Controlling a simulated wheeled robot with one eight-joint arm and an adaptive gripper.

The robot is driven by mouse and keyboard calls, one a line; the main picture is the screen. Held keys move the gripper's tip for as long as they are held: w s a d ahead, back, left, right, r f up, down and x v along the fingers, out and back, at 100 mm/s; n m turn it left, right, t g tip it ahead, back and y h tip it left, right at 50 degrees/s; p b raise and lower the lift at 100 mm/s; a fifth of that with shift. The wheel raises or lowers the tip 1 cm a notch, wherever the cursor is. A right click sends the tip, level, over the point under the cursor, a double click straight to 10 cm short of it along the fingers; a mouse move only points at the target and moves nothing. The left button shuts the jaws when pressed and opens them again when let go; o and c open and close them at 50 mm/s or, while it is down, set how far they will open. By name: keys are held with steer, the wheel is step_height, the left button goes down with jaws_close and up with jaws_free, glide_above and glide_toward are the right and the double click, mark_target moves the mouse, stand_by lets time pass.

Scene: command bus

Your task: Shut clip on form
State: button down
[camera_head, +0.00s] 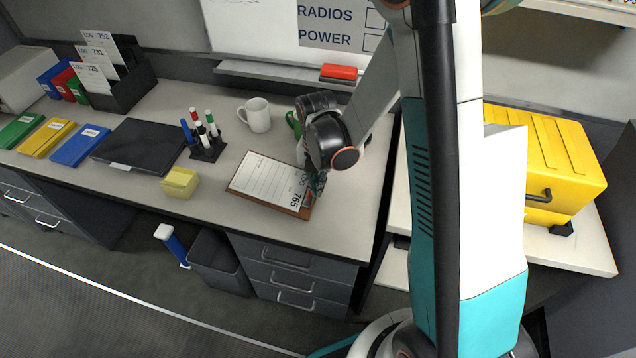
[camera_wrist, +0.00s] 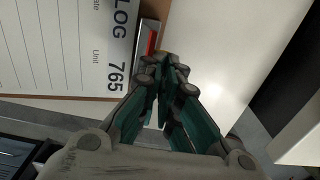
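The form (camera_head: 267,179) is a white printed sheet marked LOG 765, lying on a brown clipboard (camera_head: 236,189) near the front of the desk. In the wrist view the form (camera_wrist: 70,45) fills the upper left. The metal clip (camera_wrist: 149,38), with a red strip along it, lies at the form's LOG end. Whether the clip is raised or down I cannot tell. My gripper (camera_wrist: 172,68) is at the clip's near end, its fingertips drawn nearly together with nothing seen between them. Touch with the clip is unclear. In the head view my arm partly hides that end.
A white mug (camera_head: 256,114) and a partly hidden green mug (camera_head: 293,122) stand behind the clipboard. A pen holder (camera_head: 207,146) and yellow block (camera_head: 180,183) are to its left. A red eraser (camera_head: 339,72) lies on the board ledge. The desk edge is close in front.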

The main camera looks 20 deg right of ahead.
steer(key=shift+a+f, duration=0.2)
steer(key=shift+w+a+r, duration=0.25)
steer(key=shift+w+a, duration=0.1)
steer(key=shift+w+a+r, duration=0.2)
steer(key=shift+w+a, duration=0.15)
